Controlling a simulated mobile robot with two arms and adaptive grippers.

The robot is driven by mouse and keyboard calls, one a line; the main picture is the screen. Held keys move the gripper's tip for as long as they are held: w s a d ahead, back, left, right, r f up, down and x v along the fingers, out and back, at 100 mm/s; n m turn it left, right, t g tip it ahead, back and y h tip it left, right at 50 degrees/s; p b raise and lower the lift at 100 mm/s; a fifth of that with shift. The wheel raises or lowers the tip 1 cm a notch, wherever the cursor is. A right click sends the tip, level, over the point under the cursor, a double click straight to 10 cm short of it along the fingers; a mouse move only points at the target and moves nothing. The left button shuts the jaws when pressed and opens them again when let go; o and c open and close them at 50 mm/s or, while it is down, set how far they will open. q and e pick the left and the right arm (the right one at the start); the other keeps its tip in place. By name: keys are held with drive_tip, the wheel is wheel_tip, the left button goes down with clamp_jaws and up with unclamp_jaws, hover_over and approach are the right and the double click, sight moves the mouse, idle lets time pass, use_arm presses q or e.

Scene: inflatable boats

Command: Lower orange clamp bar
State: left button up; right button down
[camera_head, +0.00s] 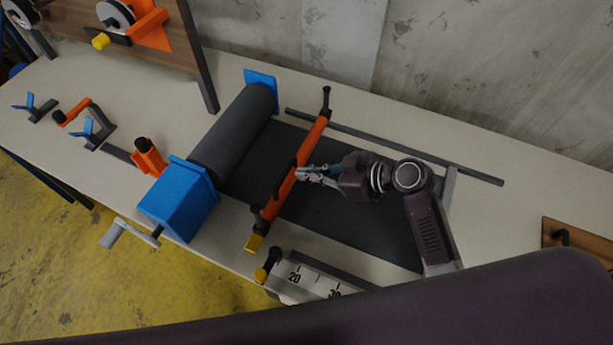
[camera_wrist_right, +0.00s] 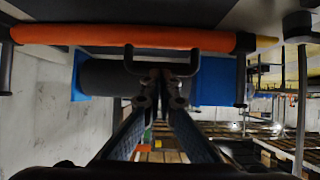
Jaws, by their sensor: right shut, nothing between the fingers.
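The orange clamp bar (camera_head: 288,187) lies slantwise across the dark sheet, with black posts at both ends and a yellow tip at its near end. In the right wrist view the bar (camera_wrist_right: 70,34) spans the top, with a dark U-shaped handle (camera_wrist_right: 190,53) on it. My right gripper (camera_head: 302,175) comes in from the right and is at the bar's middle, beside the handle. It is shut and empty; its fingertips (camera_wrist_right: 163,78) show just at the handle in the right wrist view. I cannot tell whether they touch it. My left gripper is not in view.
A dark roll (camera_head: 235,135) sits left of the bar between blue end blocks, with a crank (camera_head: 125,233) at the front. A ruler (camera_head: 310,285) lies in front. Orange and blue clamps (camera_head: 80,118) stand at the left. The bench (camera_head: 505,215) is mostly clear at the right.

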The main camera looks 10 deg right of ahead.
drive_tip(key=b+v, duration=0.2)
drive_tip(key=v, duration=0.6)
drive_tip(key=shift+s+f, duration=0.1)
drive_tip(key=shift+f, duration=0.05)
